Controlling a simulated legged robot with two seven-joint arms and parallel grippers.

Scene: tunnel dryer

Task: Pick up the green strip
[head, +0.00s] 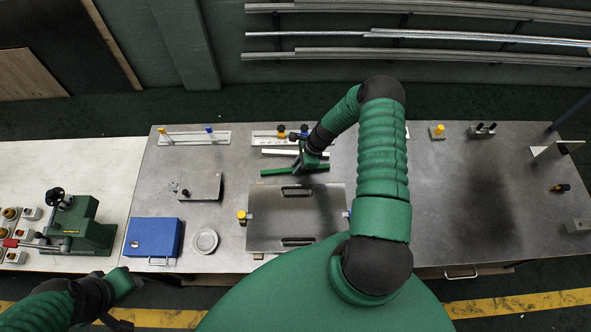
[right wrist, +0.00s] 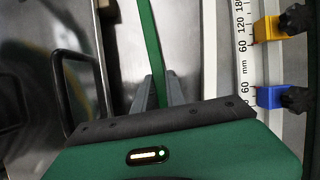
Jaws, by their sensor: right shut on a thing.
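The green strip (head: 275,172) lies lengthwise left to right just behind the flat metal plate on the steel bench. My right gripper (head: 304,166) reaches down over the strip. In the right wrist view the strip (right wrist: 150,38) runs from between the two grey fingers (right wrist: 158,92) up to the top edge. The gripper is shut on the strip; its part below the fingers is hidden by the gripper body. I cannot tell whether the strip touches the bench. My left arm is at the lower left, its gripper (head: 116,322) partly cut off by the picture's edge.
A white strip (head: 280,152) and a scale rail with yellow and blue stops (right wrist: 272,62) lie behind the strip. A metal plate with black handles (head: 297,215) lies in front. A blue box (head: 153,238) and round dish (head: 204,241) stand left. Bench space at right is largely clear.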

